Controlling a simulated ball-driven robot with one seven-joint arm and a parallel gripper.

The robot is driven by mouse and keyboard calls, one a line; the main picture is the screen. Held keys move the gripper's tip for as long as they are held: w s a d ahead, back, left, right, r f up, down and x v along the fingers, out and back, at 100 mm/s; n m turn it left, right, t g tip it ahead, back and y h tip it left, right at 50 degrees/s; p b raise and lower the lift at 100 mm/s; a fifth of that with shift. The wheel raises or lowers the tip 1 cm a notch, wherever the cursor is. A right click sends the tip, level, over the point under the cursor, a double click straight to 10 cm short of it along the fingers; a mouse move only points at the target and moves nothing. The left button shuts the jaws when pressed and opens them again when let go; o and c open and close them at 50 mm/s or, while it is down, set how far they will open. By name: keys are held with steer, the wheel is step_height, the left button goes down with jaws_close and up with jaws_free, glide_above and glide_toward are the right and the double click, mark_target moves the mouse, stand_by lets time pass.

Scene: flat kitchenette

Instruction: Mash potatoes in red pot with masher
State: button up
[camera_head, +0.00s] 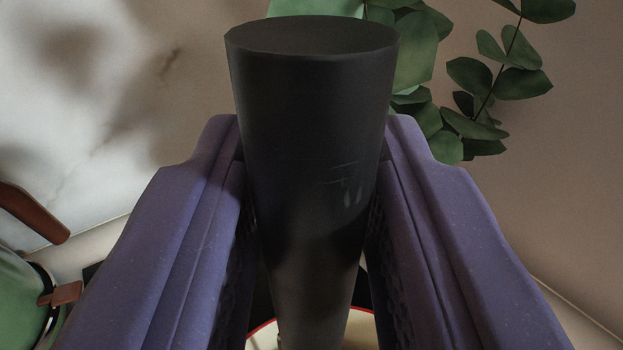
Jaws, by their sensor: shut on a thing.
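My gripper (312,130), with two purple fingers, is shut on a thick black handle (315,100), which appears to be the masher's. The handle stands roughly upright between the fingers and narrows downward. The masher's lower end is hidden behind the handle and fingers. Below, a small part of the red pot's rim (262,326) shows between the fingers. Pale cream contents (360,332), probably the potatoes, show inside that rim. Most of the pot is hidden, and I cannot tell whether the masher touches the contents.
A green vessel (18,300) with brown handle parts (32,212) stands at the lower left. A leafy green plant (480,85) is at the upper right, beyond the handle. A pale marbled wall or panel (90,110) is at the left. A plain beige surface is at the right.

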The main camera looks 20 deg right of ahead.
steer(key=shift+f, duration=0.1)
steer(key=shift+f+b, duration=1.3)
steer(key=shift+b, duration=0.1)
steer(key=shift+r+p, duration=1.1)
steer(key=shift+r, duration=0.45)
steer(key=shift+f, duration=0.1)
steer(key=shift+s+a, duration=0.1)
steer(key=shift+s, duration=0.1)
steer(key=shift+d+b+v, duration=0.1)
steer(key=shift+b+v, duration=0.05)
steer(key=shift+v, duration=0.85)
steer(key=shift+d+b+v, duration=0.15)
steer(key=shift+v, duration=0.85)
steer(key=shift+s, duration=0.1)
steer(key=shift+f, duration=0.25)
